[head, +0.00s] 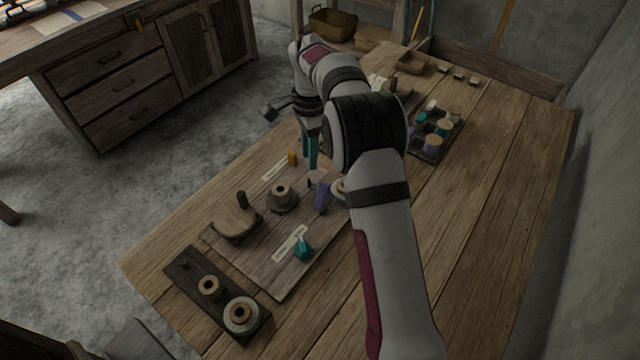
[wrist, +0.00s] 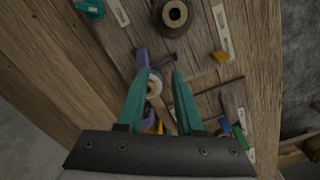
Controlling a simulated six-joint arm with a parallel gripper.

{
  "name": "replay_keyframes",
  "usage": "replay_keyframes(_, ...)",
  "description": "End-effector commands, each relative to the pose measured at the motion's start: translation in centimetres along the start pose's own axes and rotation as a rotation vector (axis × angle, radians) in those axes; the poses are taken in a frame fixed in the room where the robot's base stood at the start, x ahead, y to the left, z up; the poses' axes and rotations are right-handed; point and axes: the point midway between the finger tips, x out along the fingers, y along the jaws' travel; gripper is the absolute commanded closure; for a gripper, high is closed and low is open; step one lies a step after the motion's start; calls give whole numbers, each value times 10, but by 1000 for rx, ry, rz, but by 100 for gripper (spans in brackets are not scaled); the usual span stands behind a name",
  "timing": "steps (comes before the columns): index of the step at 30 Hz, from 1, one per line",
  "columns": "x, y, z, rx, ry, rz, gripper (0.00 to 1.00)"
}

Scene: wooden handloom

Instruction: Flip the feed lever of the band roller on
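A flat wooden board (head: 262,262) on the table carries several fittings. I cannot tell for sure which one is the feed lever. A teal knob (head: 303,247) sits beside a pale label strip (head: 291,243); an orange-yellow piece (head: 292,158) sits by another strip (head: 274,169). Between them are a spool (head: 281,196) and a purple block (head: 321,197). The wrist view shows the teal knob (wrist: 90,9), spool (wrist: 172,16), yellow piece (wrist: 221,57) and purple block (wrist: 142,58). My gripper (head: 311,166) has teal fingers, spread apart and empty in the wrist view (wrist: 158,72). A pale roll (wrist: 153,84) shows between them, beyond the tips.
A round wooden piece with an upright peg (head: 236,222) and a dark tray with ring-shaped spools (head: 184,272) lie at the front left. A tray of coloured spools (head: 427,151) stands behind my arm. The table's right side (head: 490,200) is bare.

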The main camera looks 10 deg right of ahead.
Motion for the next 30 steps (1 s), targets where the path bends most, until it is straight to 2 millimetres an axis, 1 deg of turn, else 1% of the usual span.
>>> replay_keyframes(1, -5, 4, -14, -109, -8, 2, 76)
replay_keyframes(3, -11, 10, -29, -273, -18, 4, 88)
replay_keyframes(5, -15, 14, -39, -385, -26, 4, 99)
replay_keyframes(7, -18, 17, -47, -475, -33, 4, 100)
replay_keyframes(10, -19, 19, -52, -540, -37, 3, 100)
replay_keyframes(20, -17, 20, -51, -550, -39, 4, 100)
replay_keyframes(23, -6, 20, -51, -551, -40, 6, 100)
replay_keyframes(30, 43, 21, -49, -550, -41, 6, 100)
